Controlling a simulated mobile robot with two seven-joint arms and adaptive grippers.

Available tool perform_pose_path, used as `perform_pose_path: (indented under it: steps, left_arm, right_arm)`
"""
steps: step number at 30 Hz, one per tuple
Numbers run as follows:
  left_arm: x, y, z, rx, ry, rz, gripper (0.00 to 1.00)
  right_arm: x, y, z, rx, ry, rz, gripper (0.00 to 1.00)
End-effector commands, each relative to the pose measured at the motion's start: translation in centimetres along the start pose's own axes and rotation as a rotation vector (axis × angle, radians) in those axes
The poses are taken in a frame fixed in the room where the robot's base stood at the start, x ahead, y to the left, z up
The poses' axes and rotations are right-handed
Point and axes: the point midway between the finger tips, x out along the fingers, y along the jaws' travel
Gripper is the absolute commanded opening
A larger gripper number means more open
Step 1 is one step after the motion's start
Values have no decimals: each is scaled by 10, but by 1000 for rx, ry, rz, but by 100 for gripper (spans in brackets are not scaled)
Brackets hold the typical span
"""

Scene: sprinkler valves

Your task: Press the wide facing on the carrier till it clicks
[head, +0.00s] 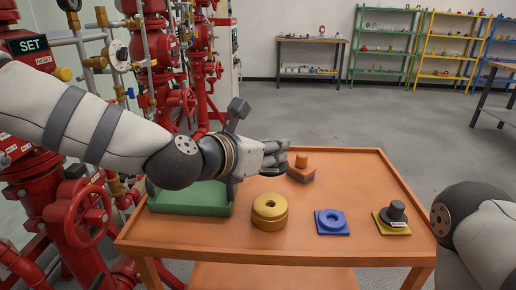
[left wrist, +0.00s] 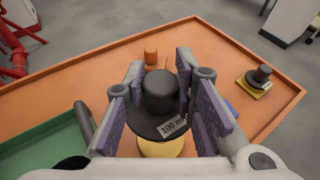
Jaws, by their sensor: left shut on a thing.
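My left gripper (head: 276,156) is shut on a dark grey hat-shaped piece with a knob, a broad flange and a "100 m…" label, which I take for the wide facing (left wrist: 160,92). A brass-yellow round body with a central hole, perhaps the carrier (head: 269,213), stands on the table in front of the gripper. In the left wrist view its yellow edge (left wrist: 160,149) shows below the held flange; the two look apart. My right gripper is out of view.
The orange table (head: 300,247) also holds a green tray (head: 190,208), a blue square with a ring (head: 332,221), a smaller dark knob (head: 397,211) on a yellow square, and an orange-topped block (head: 301,168). Red pipes and valves (head: 75,212) stand close at left.

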Motion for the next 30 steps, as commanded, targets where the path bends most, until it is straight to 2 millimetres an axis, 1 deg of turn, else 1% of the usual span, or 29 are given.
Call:
perform_pose_path:
  steps: [13,21,27,30]
  left_arm:
    - [0,-1,1,-6,0,-7,0]
    - [15,0,-37,-10,11,-10,0]
    - [23,0,-60,-9,9,-9,0]
    - [26,0,-68,-8,7,-9,0]
  right_arm:
    - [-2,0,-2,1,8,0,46]
    - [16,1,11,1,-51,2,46]
    - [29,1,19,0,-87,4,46]
    - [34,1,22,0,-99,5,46]
